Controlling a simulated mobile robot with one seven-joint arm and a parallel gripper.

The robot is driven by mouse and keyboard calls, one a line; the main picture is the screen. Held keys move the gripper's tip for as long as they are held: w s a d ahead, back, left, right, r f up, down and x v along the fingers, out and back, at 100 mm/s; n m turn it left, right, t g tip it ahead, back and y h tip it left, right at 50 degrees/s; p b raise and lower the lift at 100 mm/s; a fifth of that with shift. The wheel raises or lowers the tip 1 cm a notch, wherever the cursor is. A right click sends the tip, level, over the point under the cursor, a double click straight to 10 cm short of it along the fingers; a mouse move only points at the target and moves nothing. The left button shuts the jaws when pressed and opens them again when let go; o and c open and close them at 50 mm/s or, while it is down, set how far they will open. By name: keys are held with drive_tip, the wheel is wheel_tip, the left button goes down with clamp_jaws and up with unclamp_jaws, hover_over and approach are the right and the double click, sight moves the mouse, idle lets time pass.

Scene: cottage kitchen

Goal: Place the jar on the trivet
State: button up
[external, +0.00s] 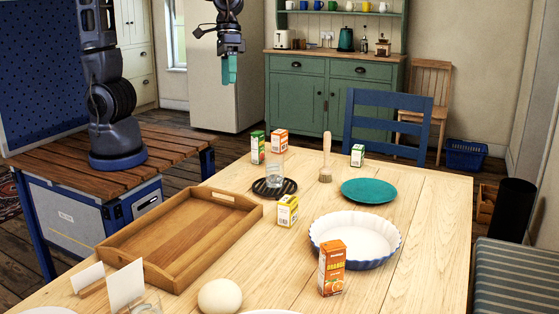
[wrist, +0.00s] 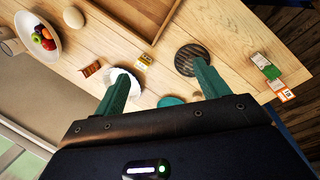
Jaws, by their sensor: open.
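A clear glass jar (external: 275,172) stands upright at the black round trivet (external: 262,191) in the external view. Its base appears to rest on the trivet. The slatted trivet also shows in the wrist view (wrist: 186,60), beside my right-hand finger, but I cannot make out the jar there. My gripper (external: 229,72) has teal fingers and hangs high, behind the far end of the table in the picture, well apart from the jar. In the wrist view my gripper (wrist: 160,88) has its fingers spread wide, with nothing held between them.
Small cartons (external: 258,147) stand behind the trivet, and a yellow carton (external: 287,211) stands in front. A brush (external: 326,160), teal plate (external: 368,191) and white fluted dish (external: 354,243) are to the right. A wooden tray (external: 150,215) lies left. A blue chair (external: 388,112) stands behind the table.

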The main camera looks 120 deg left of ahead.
drive_tip(key=s+d+r+m+t+y, duration=0.1)
drive_tip(key=s+d+r+m, duration=0.3)
drive_tip(key=s, duration=0.4)
drive_tip(key=s+d+r+m+t+y, duration=0.1)
drive_tip(key=s+d+r+m, duration=0.3)
drive_tip(key=s, duration=0.5)
drive_tip(key=shift+m+t, duration=0.5)
drive_tip(key=shift+t, duration=0.2)
drive_tip(key=shift+s+a+r, duration=0.1)
idle(5.5)
